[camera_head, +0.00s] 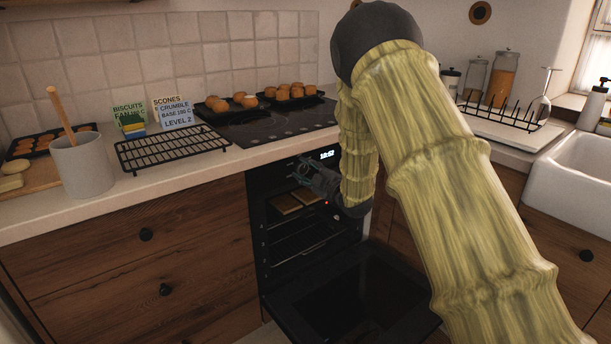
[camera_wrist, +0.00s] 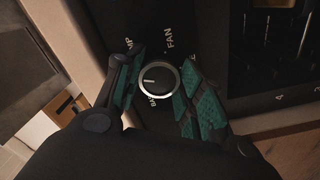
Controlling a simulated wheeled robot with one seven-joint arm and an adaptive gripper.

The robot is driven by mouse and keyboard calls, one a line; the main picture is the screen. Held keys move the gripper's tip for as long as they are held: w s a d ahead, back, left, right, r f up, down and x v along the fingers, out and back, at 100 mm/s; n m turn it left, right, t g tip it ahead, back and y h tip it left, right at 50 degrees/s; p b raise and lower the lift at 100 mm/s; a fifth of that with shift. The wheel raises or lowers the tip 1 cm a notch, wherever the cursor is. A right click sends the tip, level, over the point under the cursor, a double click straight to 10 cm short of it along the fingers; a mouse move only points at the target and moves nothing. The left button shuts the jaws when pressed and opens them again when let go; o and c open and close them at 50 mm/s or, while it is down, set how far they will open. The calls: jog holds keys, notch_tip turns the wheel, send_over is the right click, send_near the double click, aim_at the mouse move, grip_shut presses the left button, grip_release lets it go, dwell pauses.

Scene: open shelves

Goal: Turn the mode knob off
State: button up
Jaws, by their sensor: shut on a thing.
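The mode knob (camera_wrist: 158,80) is a round dark knob with a light rim on the black oven panel in the wrist view. Its pale pointer mark points left in that view. Labels around it include "FAN"; one starting "BA" and one ending "MP" are partly hidden. My gripper (camera_wrist: 164,66) is shut on the knob, with a green-padded finger on each side. In the head view my gripper (camera_head: 301,174) is at the oven's (camera_head: 262,215) control panel, left of the clock display (camera_head: 327,155); the knob cannot be made out there.
The oven door (camera_head: 345,300) hangs open below my gripper, with baked slabs (camera_head: 298,201) on a rack inside. The hob (camera_head: 275,122) above holds trays of buns. A wire rack (camera_head: 170,148), recipe cards (camera_head: 175,117) and a utensil pot (camera_head: 85,167) stand on the left counter.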

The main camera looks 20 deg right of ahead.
jog(key=shift+d+n+b, duration=0.15)
jog(key=shift+n+b, duration=0.75)
jog(key=shift+n, duration=1.2)
jog(key=o, duration=1)
jog(key=v, duration=1.2)
